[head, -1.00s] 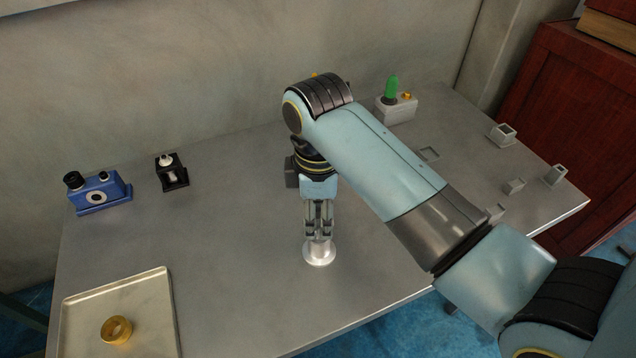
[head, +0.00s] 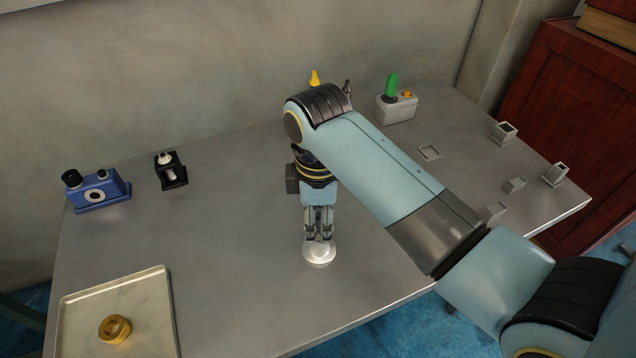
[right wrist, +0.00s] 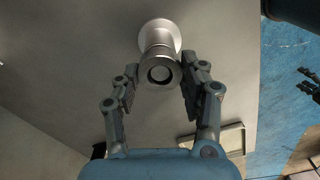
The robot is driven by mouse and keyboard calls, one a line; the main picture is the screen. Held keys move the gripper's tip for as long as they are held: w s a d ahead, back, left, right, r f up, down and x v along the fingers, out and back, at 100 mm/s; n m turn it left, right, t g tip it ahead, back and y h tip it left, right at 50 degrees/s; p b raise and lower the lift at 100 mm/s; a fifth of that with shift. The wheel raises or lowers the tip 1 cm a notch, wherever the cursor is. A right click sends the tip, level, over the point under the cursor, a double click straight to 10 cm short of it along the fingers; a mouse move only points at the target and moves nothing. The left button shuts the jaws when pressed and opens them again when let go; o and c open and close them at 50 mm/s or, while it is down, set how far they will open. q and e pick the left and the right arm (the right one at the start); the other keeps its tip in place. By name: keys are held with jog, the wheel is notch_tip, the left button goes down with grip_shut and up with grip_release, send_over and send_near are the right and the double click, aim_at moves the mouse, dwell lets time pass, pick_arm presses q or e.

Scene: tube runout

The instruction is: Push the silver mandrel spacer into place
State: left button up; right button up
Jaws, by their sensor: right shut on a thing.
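The silver mandrel spacer (head: 319,254) shows in the head view as a bright round flange just below the fingertips of my right gripper (head: 319,238). The right wrist view shows a silver cylinder with a wide flange (right wrist: 160,34) at its far end and a round, dark-centred end between the fingers. My right gripper (right wrist: 160,88) is shut on this silver piece, pointing down at the table. I cannot tell whether the spacer and a mandrel are separate parts here, or whether the flange touches the table. My left gripper is not in view.
A tray (head: 70,300) with a brass ring (head: 114,329) lies at the front left. A blue device (head: 98,190) and a black holder (head: 171,171) stand at the back left. The table's centre-left is clear.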

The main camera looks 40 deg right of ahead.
jog(key=shift+f, duration=0.35)
jog(key=o, duration=1.4)
notch_tip(320, 180, up, 8)
jog(key=shift+f, duration=0.25)
